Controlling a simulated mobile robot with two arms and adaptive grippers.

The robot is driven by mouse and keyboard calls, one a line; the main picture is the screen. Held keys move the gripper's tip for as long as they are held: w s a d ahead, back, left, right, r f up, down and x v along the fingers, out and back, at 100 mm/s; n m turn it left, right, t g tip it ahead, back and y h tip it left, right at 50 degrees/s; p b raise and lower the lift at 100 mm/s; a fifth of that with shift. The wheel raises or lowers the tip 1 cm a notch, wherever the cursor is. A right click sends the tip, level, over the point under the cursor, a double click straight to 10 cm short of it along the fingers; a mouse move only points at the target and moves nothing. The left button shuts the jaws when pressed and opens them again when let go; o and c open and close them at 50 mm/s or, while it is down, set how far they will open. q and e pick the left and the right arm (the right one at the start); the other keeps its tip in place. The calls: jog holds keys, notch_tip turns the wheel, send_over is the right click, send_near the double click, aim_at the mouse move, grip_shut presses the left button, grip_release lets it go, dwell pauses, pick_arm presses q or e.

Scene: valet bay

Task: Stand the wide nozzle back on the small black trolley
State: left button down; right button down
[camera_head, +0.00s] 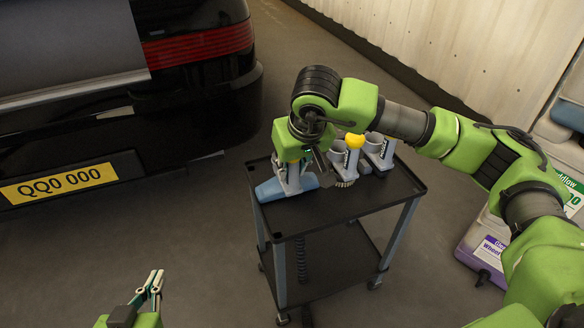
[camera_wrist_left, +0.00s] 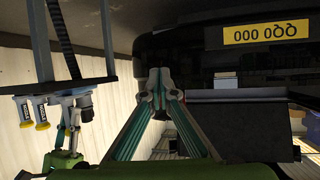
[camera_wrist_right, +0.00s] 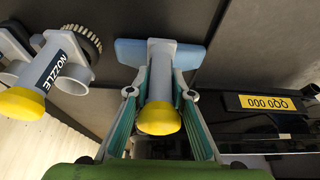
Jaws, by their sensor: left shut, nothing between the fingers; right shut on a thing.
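The wide nozzle has a broad blue foot (camera_head: 270,190), a grey neck and a yellow end (camera_wrist_right: 159,118). My right gripper (camera_head: 291,178) is shut around its neck. The nozzle is upright, foot down, at the left corner of the small black trolley's top (camera_head: 335,208). I cannot tell whether the foot touches the top. In the right wrist view the blue foot (camera_wrist_right: 135,51) reaches to the trolley's edge. My left gripper (camera_head: 153,281) is shut and empty, low and away from the trolley; its fingertips also show in the left wrist view (camera_wrist_left: 160,82).
A round brush nozzle (camera_head: 346,170) with a yellow end and another grey tool (camera_head: 380,152) stand on the trolley's far side. The top's near right part is bare. A parked black car (camera_head: 130,115) is at left. A purple-labelled jug (camera_head: 485,248) stands on the floor at right.

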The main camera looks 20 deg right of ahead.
pick_arm(q)
jog(key=shift+w+d+r+t, duration=0.15)
jog(key=shift+w+r+t, duration=0.15)
jog(key=shift+r, duration=0.25)
jog(key=shift+w+d+r+t, duration=0.1)
jog(key=shift+w+r+t, duration=0.1)
jog(key=shift+w+r, duration=0.25)
pick_arm(e)
jog(key=shift+f, duration=0.1)
pick_arm(q)
jog(key=shift+s+r, duration=0.1)
pick_arm(e)
jog(key=c, duration=1.7)
grip_release()
jog(key=o, duration=0.5)
jog(key=shift+c, duration=0.2)
pick_arm(q)
jog(key=shift+s+f, duration=0.15)
jog(key=shift+f, duration=0.1)
